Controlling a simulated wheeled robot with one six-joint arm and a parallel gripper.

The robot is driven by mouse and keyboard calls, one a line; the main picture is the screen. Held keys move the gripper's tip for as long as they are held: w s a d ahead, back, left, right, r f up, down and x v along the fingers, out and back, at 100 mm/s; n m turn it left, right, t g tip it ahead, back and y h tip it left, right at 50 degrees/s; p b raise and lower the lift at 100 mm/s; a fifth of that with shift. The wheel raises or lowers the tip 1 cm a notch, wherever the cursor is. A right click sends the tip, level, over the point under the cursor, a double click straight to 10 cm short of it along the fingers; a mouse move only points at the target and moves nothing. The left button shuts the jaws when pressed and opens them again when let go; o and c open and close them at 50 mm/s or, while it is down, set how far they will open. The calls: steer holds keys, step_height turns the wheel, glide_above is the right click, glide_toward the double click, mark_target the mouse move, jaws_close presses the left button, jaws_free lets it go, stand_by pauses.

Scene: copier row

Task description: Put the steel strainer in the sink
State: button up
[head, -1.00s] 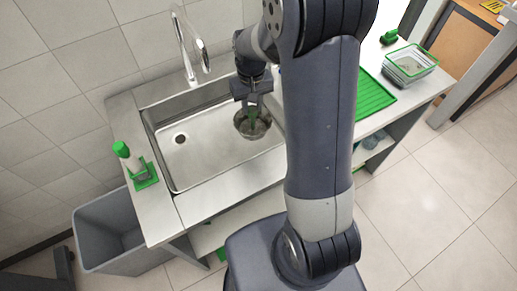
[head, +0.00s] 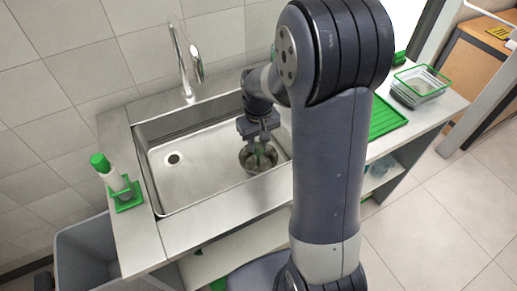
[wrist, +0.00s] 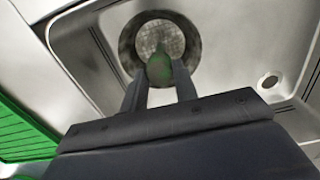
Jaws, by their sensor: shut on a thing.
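The steel strainer (head: 247,162) is a round metal bowl with a mesh middle and a green grip; it also shows in the wrist view (wrist: 189,42). My gripper (head: 262,146) is shut on the strainer's green grip, which stands between the two fingers in the wrist view (wrist: 161,82). The strainer is over the right end of the steel sink (head: 200,175). I cannot tell whether its underside touches the sink floor. Part of the strainer is hidden by the fingers and the grip.
The faucet (head: 188,60) rises behind the sink. A bottle with a green cap (head: 117,180) stands in a green holder at the left. A green drain mat (head: 386,117) and a green-rimmed container (head: 420,85) lie to the right. A grey bin (head: 85,250) stands below left.

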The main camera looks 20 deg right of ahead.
mark_target(258, 145)
steer(key=shift+f, duration=1.55)
steer(key=shift+f, duration=0.15)
steer(key=o, duration=1)
step_height(258, 145, up, 12)
steer(key=shift+r, duration=0.2)
